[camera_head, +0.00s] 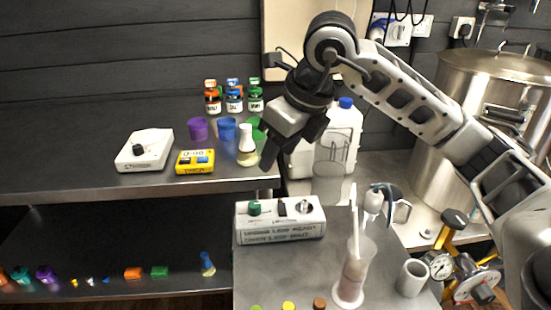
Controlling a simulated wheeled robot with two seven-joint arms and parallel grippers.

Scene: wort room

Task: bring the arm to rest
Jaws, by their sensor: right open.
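My right arm comes in from the right edge and is raised and bent over the bench. Its gripper (290,146) is open and empty, pointing down in front of the white jug and above the white control box (280,221). One finger hangs close to the right of the flask (247,148) in the picture; I cannot tell if they touch. My left arm and gripper do not show.
A tall glass cylinder (354,268) with a rod stands on the front bench. The white jug (341,135) is behind the gripper. A steel kettle (480,85) stands at right. Cups, bottles, a yellow meter (195,162) and a white stirrer (144,150) occupy the left shelf.

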